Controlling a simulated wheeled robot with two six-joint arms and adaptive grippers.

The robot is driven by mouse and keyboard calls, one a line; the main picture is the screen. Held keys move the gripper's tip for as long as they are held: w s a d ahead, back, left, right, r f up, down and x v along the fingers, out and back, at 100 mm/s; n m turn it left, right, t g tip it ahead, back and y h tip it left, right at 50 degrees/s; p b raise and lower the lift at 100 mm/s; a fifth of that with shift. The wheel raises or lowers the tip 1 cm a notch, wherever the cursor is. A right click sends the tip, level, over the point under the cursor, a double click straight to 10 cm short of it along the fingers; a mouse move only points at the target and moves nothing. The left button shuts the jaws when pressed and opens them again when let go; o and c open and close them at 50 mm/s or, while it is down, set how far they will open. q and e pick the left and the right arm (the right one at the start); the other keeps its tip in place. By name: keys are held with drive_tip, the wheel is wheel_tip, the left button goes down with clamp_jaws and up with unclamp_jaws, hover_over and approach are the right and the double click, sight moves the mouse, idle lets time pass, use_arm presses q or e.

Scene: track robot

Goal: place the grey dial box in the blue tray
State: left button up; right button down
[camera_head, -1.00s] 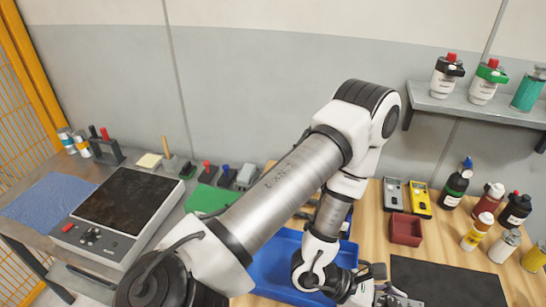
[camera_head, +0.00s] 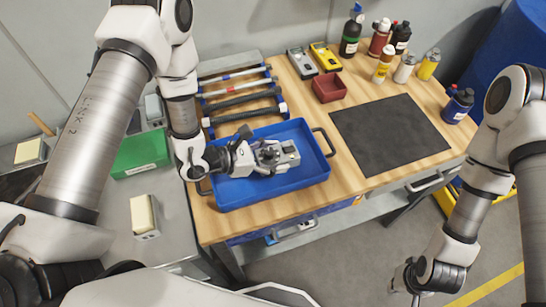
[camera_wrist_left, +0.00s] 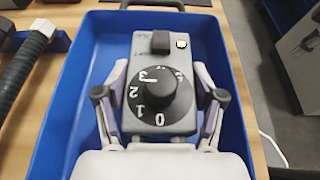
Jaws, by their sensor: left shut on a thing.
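The grey dial box (camera_head: 287,151) is held by my left gripper (camera_head: 272,155) within the outline of the blue tray (camera_head: 255,197) in the head view. In the left wrist view the dial box (camera_wrist_left: 160,62) shows a black numbered dial and a black switch, with a finger of my left gripper (camera_wrist_left: 160,100) on each side. The blue tray (camera_wrist_left: 82,75) lies around and below it. I cannot tell whether the box touches the tray floor.
A red open box (camera_head: 330,88), a yellow meter (camera_head: 325,57) and a dark mat (camera_head: 390,134) lie on the wooden bench right of the tray. Tools on a rack (camera_head: 240,98) lie behind it. Several bottles stand at the back right. A green box (camera_head: 140,153) is at the left.

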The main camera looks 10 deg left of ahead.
use_arm(q)
drive_tip(key=shift+f, duration=0.8)
drive_tip(key=shift+d+f, duration=0.15)
drive_tip(key=shift+f, duration=0.2)
drive_tip(key=shift+w+d+f, duration=0.1)
drive_tip(key=o, duration=1.4)
drive_tip(key=shift+f, duration=0.1)
drive_tip(key=b+v, duration=0.1)
drive_tip(key=v, duration=1)
drive_tip(key=shift+r, duration=0.25)
drive_tip(key=shift+s+a+r, duration=0.1)
drive_tip(key=shift+s+a, duration=0.25)
drive_tip(key=shift+a, duration=0.1)
